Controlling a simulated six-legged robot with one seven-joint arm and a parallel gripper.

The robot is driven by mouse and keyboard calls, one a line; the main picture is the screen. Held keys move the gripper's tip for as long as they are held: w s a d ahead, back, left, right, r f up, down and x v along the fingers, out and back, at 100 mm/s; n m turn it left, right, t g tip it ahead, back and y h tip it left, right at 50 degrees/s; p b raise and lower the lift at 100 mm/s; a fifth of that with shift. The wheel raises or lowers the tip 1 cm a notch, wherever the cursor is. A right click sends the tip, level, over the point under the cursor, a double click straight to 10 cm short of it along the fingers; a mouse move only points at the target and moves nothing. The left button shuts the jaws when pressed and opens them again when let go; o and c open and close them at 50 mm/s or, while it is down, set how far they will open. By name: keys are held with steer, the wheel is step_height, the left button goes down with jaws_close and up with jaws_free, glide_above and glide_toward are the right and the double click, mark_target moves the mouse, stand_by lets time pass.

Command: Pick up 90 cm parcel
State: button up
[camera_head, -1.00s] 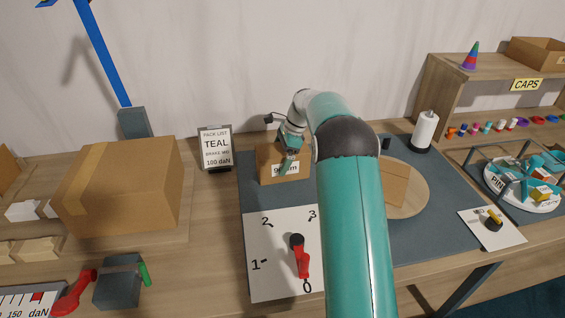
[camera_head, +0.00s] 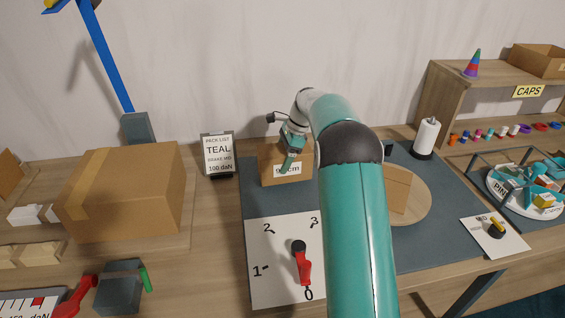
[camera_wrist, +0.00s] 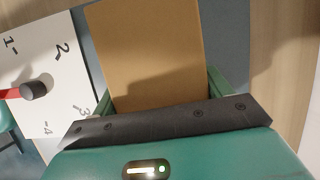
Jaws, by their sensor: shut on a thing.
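The parcel is a small upright brown cardboard box (camera_head: 272,167) at the back of the dark mat. Its white label shows "cm", with the number partly hidden by my gripper. My gripper (camera_head: 289,160) is over the parcel, its green fingers down against the front and label. In the wrist view the brown cardboard face (camera_wrist: 150,50) fills the middle, between the green fingers (camera_wrist: 160,100). The gripper is shut on the parcel. I cannot tell whether the parcel is clear of the mat.
A dial board with a red lever (camera_head: 302,265) lies in front of the parcel. A large box (camera_head: 125,200) and a "TEAL" sign (camera_head: 218,155) stand left. The wall is close behind.

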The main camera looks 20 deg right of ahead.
steer(key=s+r, duration=1)
steer(key=s, duration=0.4)
steer(key=shift+a+r, duration=0.4)
steer(key=shift+a, duration=0.05)
